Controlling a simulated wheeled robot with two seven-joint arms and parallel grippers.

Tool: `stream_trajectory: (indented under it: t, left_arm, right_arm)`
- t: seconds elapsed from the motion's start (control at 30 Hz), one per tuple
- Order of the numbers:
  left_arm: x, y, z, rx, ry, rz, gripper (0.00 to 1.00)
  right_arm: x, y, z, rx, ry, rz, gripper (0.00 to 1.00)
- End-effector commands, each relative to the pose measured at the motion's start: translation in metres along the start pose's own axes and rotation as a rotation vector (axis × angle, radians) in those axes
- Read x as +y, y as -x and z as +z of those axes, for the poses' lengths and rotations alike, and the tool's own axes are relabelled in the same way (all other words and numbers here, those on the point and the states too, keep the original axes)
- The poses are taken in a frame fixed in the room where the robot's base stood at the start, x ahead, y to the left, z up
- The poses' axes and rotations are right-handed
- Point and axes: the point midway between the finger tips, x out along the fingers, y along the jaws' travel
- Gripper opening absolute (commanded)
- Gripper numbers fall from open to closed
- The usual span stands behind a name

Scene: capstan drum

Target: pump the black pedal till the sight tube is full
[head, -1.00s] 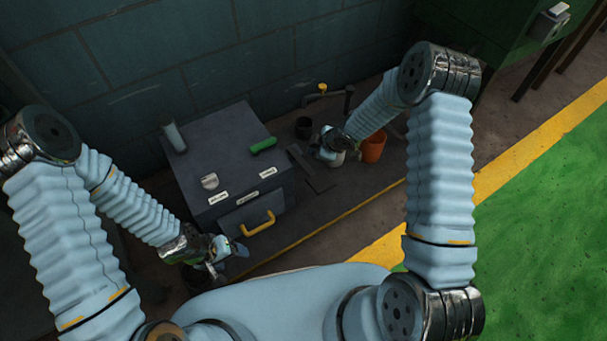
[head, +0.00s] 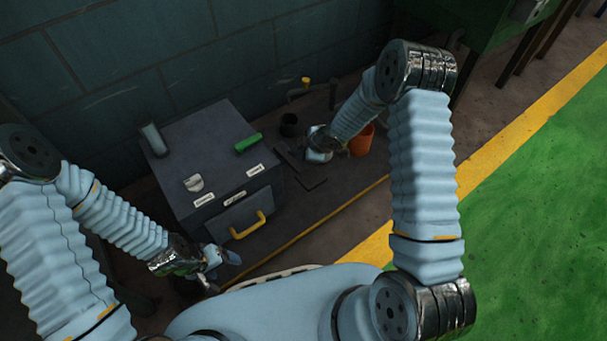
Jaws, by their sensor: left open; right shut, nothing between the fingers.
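A dark flat bar that looks like the black pedal (head: 287,157) lies on the floor right of the grey box (head: 195,150) in the head view. My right gripper (head: 317,155) is shut and empty, low beside the bar's right side; I cannot tell whether they touch. A pale upright cylinder, likely the sight tube (head: 153,139), stands at the box's back left corner. Its fill level is too small to tell. My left gripper (head: 225,262) is open and empty in front of the box, below its yellow handle (head: 248,226).
The box top carries a green grip (head: 248,143), a pale knob (head: 194,183) and white labels. An orange pot (head: 362,141) stands just right of my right gripper, a dark cup (head: 289,125) behind it. A yellow-topped pipe (head: 305,82) is near the wall. Green floor at right is clear.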

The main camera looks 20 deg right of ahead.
Motion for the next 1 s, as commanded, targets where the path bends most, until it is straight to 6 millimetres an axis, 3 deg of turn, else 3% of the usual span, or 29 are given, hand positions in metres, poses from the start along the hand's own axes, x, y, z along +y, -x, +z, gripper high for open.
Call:
stream_trajectory:
  t: [0.03, 0.3, 1.0]
  left_arm:
    - [-0.005, -0.015, 0.001, -0.002, 0.0, 0.002, 0.74]
    - [-0.012, -0.042, 0.002, -0.006, -0.001, 0.006, 0.74]
    - [-0.012, -0.043, 0.002, -0.006, -0.002, 0.007, 0.74]
  right_arm:
    - [-0.007, -0.012, 0.007, 0.0, 0.001, -0.001, 0.0]
    - [-0.021, -0.031, 0.022, 0.001, 0.0, 0.001, 0.0]
    - [-0.023, -0.031, 0.023, 0.0, 0.0, 0.0, 0.0]
